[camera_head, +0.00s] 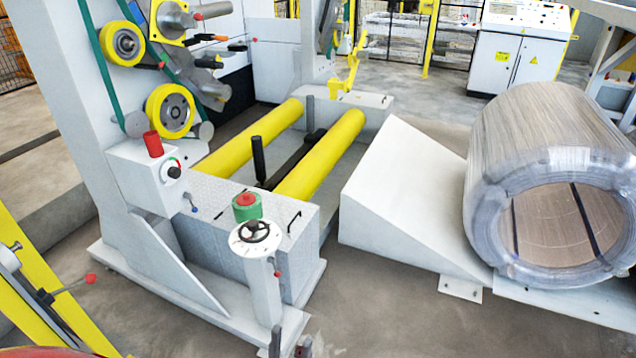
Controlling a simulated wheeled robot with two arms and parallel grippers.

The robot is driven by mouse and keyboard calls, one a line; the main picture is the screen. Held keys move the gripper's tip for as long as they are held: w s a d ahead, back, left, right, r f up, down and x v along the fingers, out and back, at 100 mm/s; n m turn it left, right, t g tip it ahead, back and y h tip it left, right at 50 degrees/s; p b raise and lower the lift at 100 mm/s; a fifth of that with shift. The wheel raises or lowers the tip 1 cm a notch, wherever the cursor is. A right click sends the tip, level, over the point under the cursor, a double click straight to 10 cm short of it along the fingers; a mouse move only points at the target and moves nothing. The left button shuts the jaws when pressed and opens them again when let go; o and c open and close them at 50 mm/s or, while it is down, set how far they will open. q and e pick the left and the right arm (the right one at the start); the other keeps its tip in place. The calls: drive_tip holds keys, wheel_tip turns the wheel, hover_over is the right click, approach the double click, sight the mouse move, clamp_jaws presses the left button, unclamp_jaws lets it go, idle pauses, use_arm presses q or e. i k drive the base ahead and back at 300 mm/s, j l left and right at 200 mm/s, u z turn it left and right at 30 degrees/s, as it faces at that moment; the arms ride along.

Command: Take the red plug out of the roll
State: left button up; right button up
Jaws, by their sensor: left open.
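The red plug (246,199) sits in the top of a short green roll (247,211). The roll stands upright on the grey machine block, just behind a black handwheel (255,232). Only the top of the plug shows above the roll. What look like the two dark fingertips of my left gripper (289,345) show at the bottom edge, apart from each other with nothing seen between them. They are below and in front of the roll, well clear of it. My right gripper is not in view.
A white control box with a red cylinder (153,143) stands left of the roll. A black upright handle (259,159) and yellow rollers (320,155) are behind it. A white ramp (400,200) and a large wrapped coil (545,120) are on the right. Bare floor lies front right.

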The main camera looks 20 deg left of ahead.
sight(245, 199)
drive_tip(key=i+l+z, duration=0.1)
drive_tip(key=i, duration=0.5)
drive_tip(key=i+l+z, duration=0.1)
drive_tip(key=i, duration=0.55)
drive_tip(key=i+u, duration=0.25)
drive_tip(key=i, duration=0.3)
drive_tip(key=i+l+u, duration=0.25)
drive_tip(key=i, duration=0.25)
drive_tip(key=i+u, duration=0.2)
drive_tip(key=u, duration=0.2)
drive_tip(key=i+u, duration=0.2)
drive_tip(key=u, duration=0.2)
drive_tip(key=i+l+u, duration=0.1)
drive_tip(key=u, duration=0.25)
drive_tip(key=i+l+u, duration=0.15)
drive_tip(key=u, duration=0.25)
drive_tip(key=i+l+u, duration=0.1)
drive_tip(key=i+u, duration=0.25)
drive_tip(key=i+l+u, duration=0.15)
drive_tip(key=u, duration=0.2)
drive_tip(key=i+l+u, duration=0.2)
drive_tip(key=u, duration=0.15)
drive_tip(key=l, duration=0.1)
